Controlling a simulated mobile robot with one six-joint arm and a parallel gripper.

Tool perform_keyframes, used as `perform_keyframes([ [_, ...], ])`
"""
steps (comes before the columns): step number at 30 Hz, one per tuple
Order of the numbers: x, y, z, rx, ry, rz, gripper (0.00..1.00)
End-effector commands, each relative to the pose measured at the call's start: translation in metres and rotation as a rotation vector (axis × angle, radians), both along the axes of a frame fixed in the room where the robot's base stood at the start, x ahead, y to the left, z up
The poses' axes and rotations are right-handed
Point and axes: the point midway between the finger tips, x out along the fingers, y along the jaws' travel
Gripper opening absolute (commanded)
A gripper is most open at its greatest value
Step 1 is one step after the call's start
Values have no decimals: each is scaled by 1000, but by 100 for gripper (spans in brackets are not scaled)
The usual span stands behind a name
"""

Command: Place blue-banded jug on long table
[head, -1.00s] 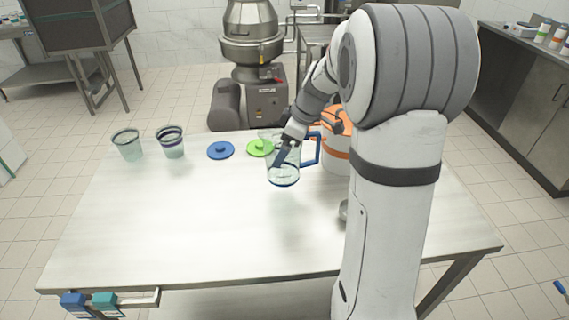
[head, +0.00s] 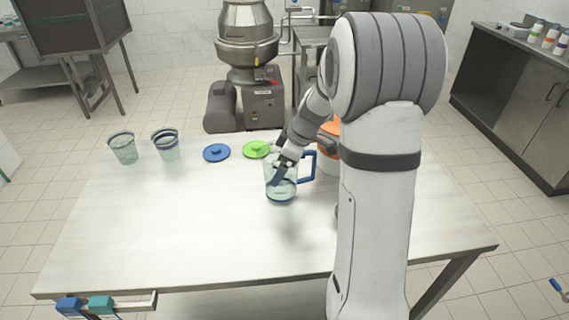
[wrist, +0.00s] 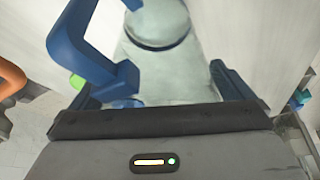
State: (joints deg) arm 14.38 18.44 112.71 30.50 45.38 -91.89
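The blue-banded jug (head: 282,190) is clear, with a blue handle and a blue band at its base. It is upright over the middle of the long table (head: 190,225). My gripper (head: 280,176) is shut on the jug, with its fingers on either side of the body. In the wrist view the jug (wrist: 160,62) lies between the fingertips, with its blue handle at the left. A soft dark patch shows on the tabletop below the jug. I cannot tell whether its base touches the table.
Two clear cups (head: 123,150) (head: 166,150) stand at the table's back left. A blue lid (head: 216,152) and a green lid (head: 256,149) lie behind the jug. A white-and-orange container (head: 328,154) is partly hidden by my arm. The table's front and left are clear.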

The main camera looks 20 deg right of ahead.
Motion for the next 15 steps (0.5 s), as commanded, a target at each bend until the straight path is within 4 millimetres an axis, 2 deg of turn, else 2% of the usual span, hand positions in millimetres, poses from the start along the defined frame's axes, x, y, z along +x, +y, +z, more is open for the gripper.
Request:
perform_keyframes([
  [8, 0, -1, 6, -1, -1, 0, 100],
  [11, -2, -7, 19, 0, -6, -3, 100],
  [15, -9, -17, 47, 0, -6, -3, 100],
])
